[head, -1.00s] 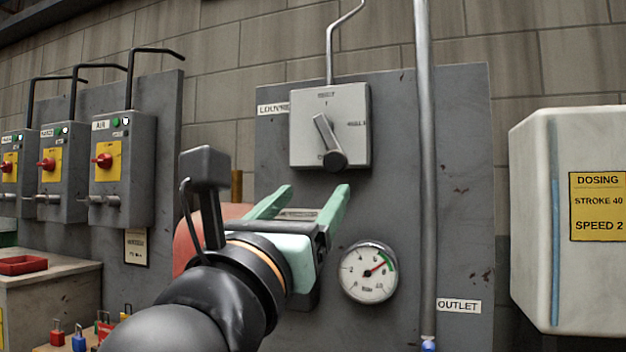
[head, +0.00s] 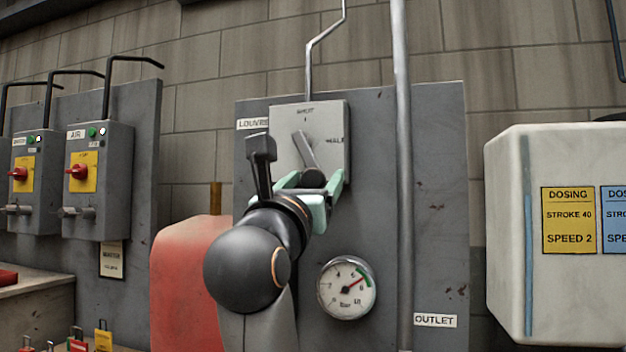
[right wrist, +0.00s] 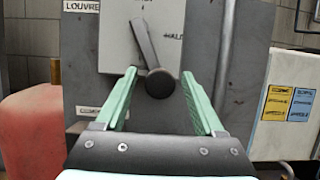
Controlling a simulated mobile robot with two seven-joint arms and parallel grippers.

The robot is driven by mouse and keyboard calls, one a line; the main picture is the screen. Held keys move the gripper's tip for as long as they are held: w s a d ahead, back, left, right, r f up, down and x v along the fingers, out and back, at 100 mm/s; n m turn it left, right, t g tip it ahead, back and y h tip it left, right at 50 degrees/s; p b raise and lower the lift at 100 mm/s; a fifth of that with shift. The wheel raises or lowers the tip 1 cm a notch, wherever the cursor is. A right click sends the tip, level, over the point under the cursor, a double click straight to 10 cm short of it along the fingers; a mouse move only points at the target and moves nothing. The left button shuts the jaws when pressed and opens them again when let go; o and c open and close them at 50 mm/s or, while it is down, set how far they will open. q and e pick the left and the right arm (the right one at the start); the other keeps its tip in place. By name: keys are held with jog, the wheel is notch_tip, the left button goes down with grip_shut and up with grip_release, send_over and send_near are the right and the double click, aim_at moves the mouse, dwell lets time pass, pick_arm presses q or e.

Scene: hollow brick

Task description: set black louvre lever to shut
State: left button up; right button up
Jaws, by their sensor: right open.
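The louvre lever (head: 303,148) is a grey bar on a light grey box (head: 335,122) labelled LOUVRE. A round black knob (head: 313,178) is at its lower end. The bar slopes from upper left down to the knob. The box face reads SHUT at the top and HALF at the right. My right gripper (head: 310,180) is open and empty, its green fingers either side of the knob in the picture. The right wrist view shows the knob (right wrist: 160,83) between the fingertips (right wrist: 158,73); I cannot tell whether they touch it. My left gripper is out of view.
A pressure gauge (head: 346,288) sits below the box, and a vertical pipe (head: 402,200) runs to its right. A red rounded object (head: 185,285) stands at lower left. Switch boxes (head: 98,180) are on the left, a white dosing tank (head: 510,230) on the right.

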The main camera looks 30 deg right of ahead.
grip_shut()
dwell(0.6)
dwell(0.8)
